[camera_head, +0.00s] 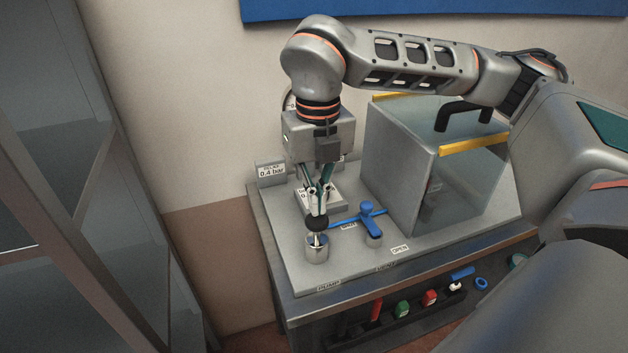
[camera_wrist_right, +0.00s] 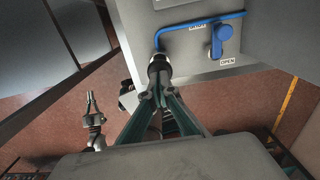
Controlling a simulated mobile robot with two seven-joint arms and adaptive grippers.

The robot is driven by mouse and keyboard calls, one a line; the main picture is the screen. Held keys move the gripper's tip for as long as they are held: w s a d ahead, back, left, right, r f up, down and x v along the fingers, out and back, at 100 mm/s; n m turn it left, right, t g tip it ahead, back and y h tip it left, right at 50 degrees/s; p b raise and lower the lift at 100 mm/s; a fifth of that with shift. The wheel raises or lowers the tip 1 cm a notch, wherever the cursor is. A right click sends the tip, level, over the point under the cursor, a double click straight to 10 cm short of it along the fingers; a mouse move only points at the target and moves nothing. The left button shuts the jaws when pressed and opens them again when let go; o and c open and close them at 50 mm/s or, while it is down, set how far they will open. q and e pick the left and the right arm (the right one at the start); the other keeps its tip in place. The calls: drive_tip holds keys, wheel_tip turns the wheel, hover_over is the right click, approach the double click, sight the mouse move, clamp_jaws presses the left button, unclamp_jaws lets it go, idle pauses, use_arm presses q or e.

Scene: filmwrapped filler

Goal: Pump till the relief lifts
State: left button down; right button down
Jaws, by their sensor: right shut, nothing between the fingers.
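The pump (camera_head: 317,248) is a short metal cylinder at the bench's front left, with a thin rod and a black knob (camera_head: 316,223) on top. My right gripper (camera_head: 318,207) points down, shut and empty, with its fingertips at the top of the knob. The knob also shows past the fingertips in the right wrist view (camera_wrist_right: 159,62); I cannot tell if they touch. A relief plate (camera_head: 271,171) reading 0.4 bar stands at the back left.
A blue valve lever (camera_head: 369,217) stands right of the pump by a blue pipe (camera_head: 345,219) and an OPEN label (camera_head: 400,249). A large clear-sided box (camera_head: 415,160) with a black handle fills the bench's right. Grey cabinet panels (camera_head: 85,190) stand at left.

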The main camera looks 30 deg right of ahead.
sight(317, 219)
use_arm(q)
drive_tip(key=shift+r, duration=0.1)
idle(0.5)
